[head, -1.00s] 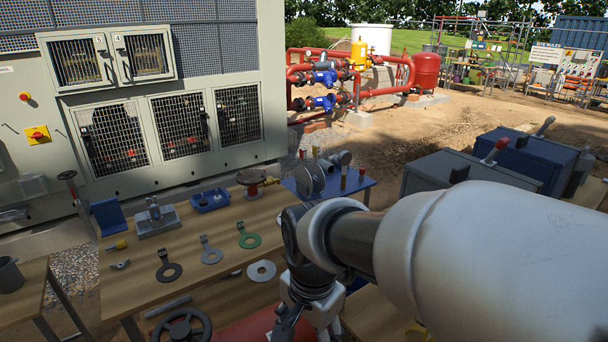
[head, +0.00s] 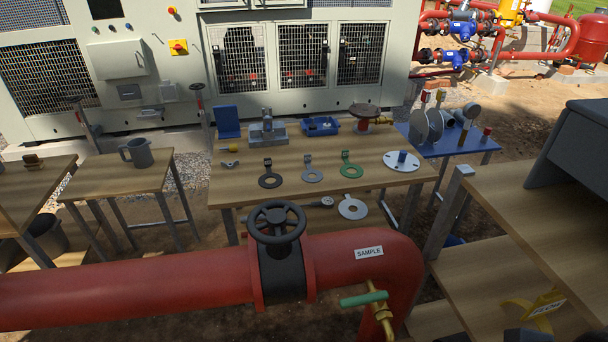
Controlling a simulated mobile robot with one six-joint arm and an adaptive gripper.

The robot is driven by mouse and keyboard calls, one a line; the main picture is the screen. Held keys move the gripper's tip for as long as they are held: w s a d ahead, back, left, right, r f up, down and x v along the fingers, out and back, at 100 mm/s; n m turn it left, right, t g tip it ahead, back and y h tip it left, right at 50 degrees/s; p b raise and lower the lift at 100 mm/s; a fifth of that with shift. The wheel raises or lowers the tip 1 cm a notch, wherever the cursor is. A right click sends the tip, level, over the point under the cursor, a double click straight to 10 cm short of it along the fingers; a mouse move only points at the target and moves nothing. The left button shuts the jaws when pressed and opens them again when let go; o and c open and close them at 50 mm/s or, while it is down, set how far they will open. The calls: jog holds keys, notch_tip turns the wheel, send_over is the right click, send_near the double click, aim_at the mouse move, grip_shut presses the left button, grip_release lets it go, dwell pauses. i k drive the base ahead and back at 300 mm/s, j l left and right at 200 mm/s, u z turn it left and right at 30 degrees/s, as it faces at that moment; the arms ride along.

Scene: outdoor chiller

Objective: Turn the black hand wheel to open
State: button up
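The black hand wheel (head: 277,223) sits on top of a black valve body (head: 283,272) in the large red pipe (head: 130,282), in the lower middle of the head view. The wheel lies roughly flat, with open gaps between its spokes. Nothing touches it. How far the valve is turned cannot be told. My gripper and arm are not in the head view now.
A brass tap with a green lever (head: 364,298) sticks out near the SAMPLE label (head: 369,253). A wooden bench (head: 320,178) with several ring plates stands behind the pipe. Another wooden bench (head: 530,215) is at the right. A small table (head: 117,178) holds a grey jug (head: 136,153).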

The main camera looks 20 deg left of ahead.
aim_at(276, 220)
jog(key=u, duration=1.3)
